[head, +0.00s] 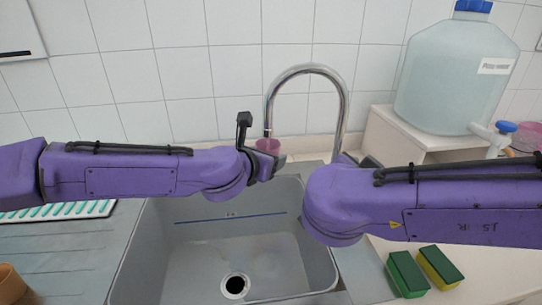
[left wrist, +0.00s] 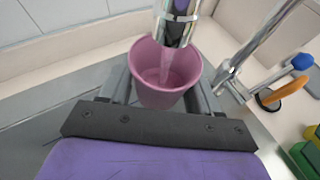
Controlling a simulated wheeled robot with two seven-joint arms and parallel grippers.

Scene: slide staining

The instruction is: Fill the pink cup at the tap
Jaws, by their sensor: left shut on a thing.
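The pink cup (head: 268,147) is upright between the fingers of my left gripper (head: 276,166), which is shut on it beneath the tap's spout. In the left wrist view the cup (left wrist: 152,88) is open towards the camera, between both fingers. The chrome tap (head: 343,100) arches over the sink; its spout (left wrist: 176,28) is above the cup. A pale stream of water (left wrist: 166,65) falls from the spout into the cup. The water level is hard to tell. My right gripper (head: 350,159) is by the tap's base, mostly hidden behind my right arm; its fingers are not clear.
The grey sink (head: 180,255) with its drain lies below my left gripper. A big water container (head: 450,80) with a blue-handled tap stands on a ledge at the right. Green and yellow sponges (head: 407,274) lie right of the sink. A white and teal rack (head: 60,211) is at the left.

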